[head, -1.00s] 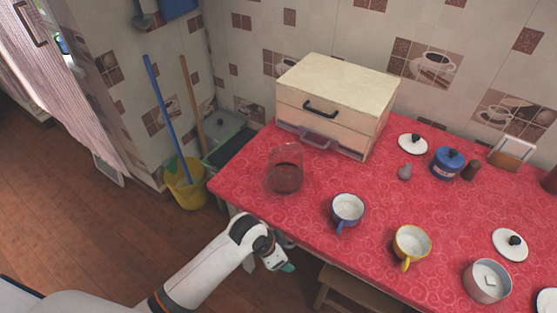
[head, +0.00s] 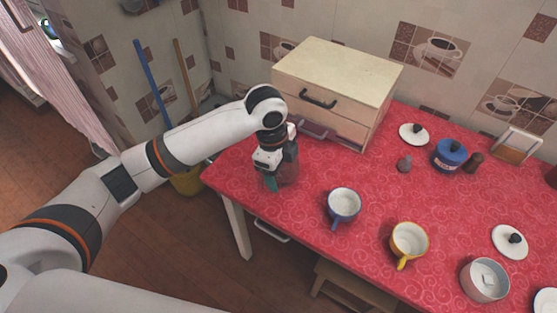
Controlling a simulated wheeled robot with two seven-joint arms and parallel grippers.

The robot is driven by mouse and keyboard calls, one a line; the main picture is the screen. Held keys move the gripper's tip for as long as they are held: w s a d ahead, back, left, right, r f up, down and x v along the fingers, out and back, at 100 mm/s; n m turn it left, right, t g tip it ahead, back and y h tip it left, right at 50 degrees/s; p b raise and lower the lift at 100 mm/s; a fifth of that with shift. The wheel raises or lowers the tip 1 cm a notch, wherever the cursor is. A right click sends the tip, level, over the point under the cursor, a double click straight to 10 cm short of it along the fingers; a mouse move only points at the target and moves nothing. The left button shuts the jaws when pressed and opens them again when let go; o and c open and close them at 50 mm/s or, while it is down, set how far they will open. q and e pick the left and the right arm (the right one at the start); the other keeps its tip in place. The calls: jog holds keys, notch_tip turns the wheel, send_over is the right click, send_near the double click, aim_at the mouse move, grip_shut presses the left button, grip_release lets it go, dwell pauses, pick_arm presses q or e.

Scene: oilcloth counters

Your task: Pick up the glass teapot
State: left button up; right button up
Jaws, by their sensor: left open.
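The glass teapot (head: 291,172) is a clear, faintly dark vessel standing on the red oilcloth in front of the cream drawer box. It is largely hidden behind my left gripper (head: 272,182), and only its right side shows. My left arm reaches in from the left, and its gripper points down over the teapot's left front side. The gripper is open; whether its fingers touch the glass I cannot tell. My right gripper is not in view.
The cream drawer box (head: 340,80) stands close behind the teapot. A blue cup (head: 343,204) and a yellow cup (head: 408,243) stand to the right. A blue pot (head: 450,157), lids and a white pot (head: 485,280) are farther right. The table's left edge is near.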

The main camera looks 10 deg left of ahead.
pick_arm(q)
jog(key=w+a+r+m+y, duration=0.2)
jog(key=w+a+r, duration=0.1)
jog(key=a+r, duration=0.2)
jog(key=shift+g, duration=0.3)
notch_tip(320, 180, down, 6)
jog(key=shift+d+p, duration=0.1)
jog(key=shift+p, duration=0.25)
jog(key=shift+w+a+f+p, duration=0.1)
jog(key=shift+f+p, duration=0.15)
jog(key=shift+f, duration=1.1)
jog(key=shift+w+a+f+p, duration=0.1)
jog(key=shift+f+p, duration=0.1)
jog(key=shift+f, duration=1.1)
jog(key=shift+r, duration=0.1)
grip_shut()
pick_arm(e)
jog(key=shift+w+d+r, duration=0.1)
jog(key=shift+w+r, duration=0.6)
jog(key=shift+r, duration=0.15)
pick_arm(q)
jog(key=shift+r, duration=0.1)
